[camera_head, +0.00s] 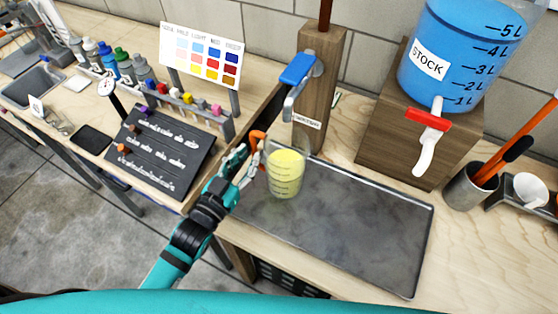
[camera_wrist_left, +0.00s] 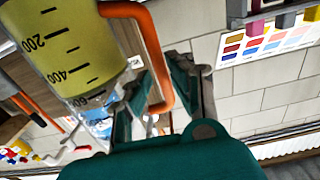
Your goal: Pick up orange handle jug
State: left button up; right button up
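The jug (camera_head: 285,174) is clear, with a graduated scale, pale yellow liquid and an orange handle (camera_head: 257,137). It stands upright at the left end of the dark tray (camera_head: 350,222). My left gripper (camera_head: 247,163) is at the handle, on the jug's left side. In the left wrist view the jug (camera_wrist_left: 70,45) appears upside down, and its handle (camera_wrist_left: 152,45) runs down between the fingers of my left gripper (camera_wrist_left: 165,85). Whether the fingers press on the handle is unclear. My right gripper is out of view.
A wooden post (camera_head: 318,90) with a blue-levered tap (camera_head: 298,70) stands just behind the jug. A blue STOCK tank (camera_head: 455,50) with a red tap sits on a wooden block (camera_head: 395,140) at the back right. A dark board (camera_head: 160,150) lies left. The tray's right part is clear.

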aim_at(252, 150)
pick_arm(q)
jog(key=x, duration=0.4)
jog(key=shift+p, duration=0.3)
jog(key=shift+s, duration=0.1)
grip_shut()
jog(key=shift+r, duration=0.15)
